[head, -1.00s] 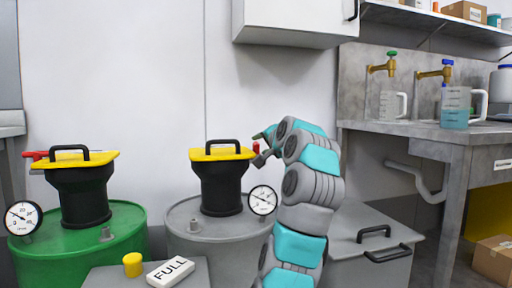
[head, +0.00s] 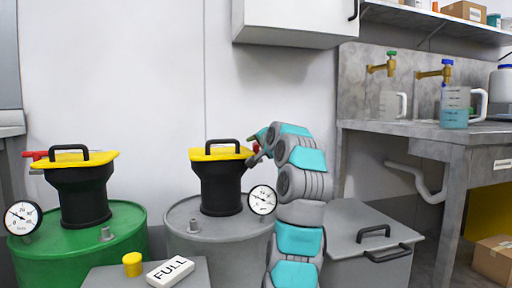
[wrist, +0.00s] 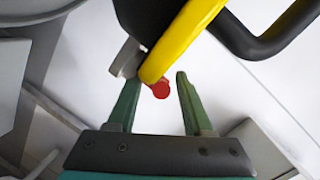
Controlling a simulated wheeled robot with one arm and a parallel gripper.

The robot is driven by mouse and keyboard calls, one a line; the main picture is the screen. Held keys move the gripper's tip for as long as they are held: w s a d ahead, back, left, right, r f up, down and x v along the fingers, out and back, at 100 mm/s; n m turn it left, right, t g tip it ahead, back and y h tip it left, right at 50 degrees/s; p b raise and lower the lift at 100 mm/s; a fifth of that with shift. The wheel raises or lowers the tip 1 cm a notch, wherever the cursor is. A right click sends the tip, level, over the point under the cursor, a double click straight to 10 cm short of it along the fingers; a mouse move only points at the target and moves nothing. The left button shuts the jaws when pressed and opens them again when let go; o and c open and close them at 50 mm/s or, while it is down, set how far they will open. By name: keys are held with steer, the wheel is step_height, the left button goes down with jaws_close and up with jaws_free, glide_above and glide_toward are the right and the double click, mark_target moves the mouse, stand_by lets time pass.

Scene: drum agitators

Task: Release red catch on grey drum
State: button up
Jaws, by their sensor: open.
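The grey drum (head: 220,245) stands in the middle of the head view, with a black agitator body (head: 221,188) under a yellow top (head: 222,153). Its red catch (head: 256,147) is at the right end of the yellow top, mostly hidden by my gripper (head: 262,142). In the wrist view my gripper (wrist: 158,76) is open, and the red catch (wrist: 160,89) shows between its two green fingers, nearer the left one. The yellow edge (wrist: 182,38) and a grey bracket (wrist: 127,58) lie just beyond the left fingertip. I cannot tell whether a finger touches the catch.
A green drum (head: 80,248) with a similar yellow-topped agitator and a red catch (head: 34,155) stands at left. A dial gauge (head: 262,200) is on the grey drum. A FULL block (head: 170,271) and yellow knob (head: 133,264) are in front. A grey lidded bin (head: 375,245) is right.

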jaws_close()
stand_by(0.3)
stand_by(0.3)
